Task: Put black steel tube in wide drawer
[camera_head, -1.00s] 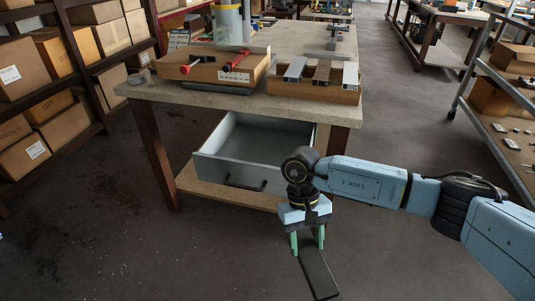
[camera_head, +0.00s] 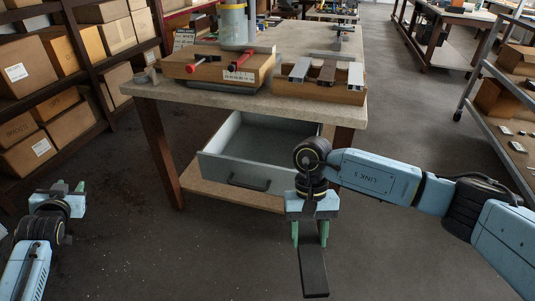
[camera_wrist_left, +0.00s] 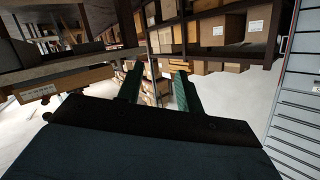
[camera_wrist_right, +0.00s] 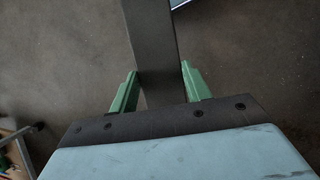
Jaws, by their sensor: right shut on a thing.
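The black steel tube (camera_head: 313,271) is a long dark flat bar. My right gripper (camera_head: 310,237) is shut on it and holds it in front of the workbench, with the tube hanging down toward the camera. In the right wrist view the tube (camera_wrist_right: 152,40) runs between the green fingers. The wide drawer (camera_head: 246,170) is grey, pulled open under the bench top, and looks empty in the part that shows. The right gripper is to the right of the drawer and nearer the camera. My left gripper (camera_head: 68,188) is open and empty at the far left; its fingers (camera_wrist_left: 158,85) show apart in the left wrist view.
Shelves of cartons (camera_head: 28,60) stand at the left, a metal rack (camera_head: 490,90) at the right. The floor between is clear.

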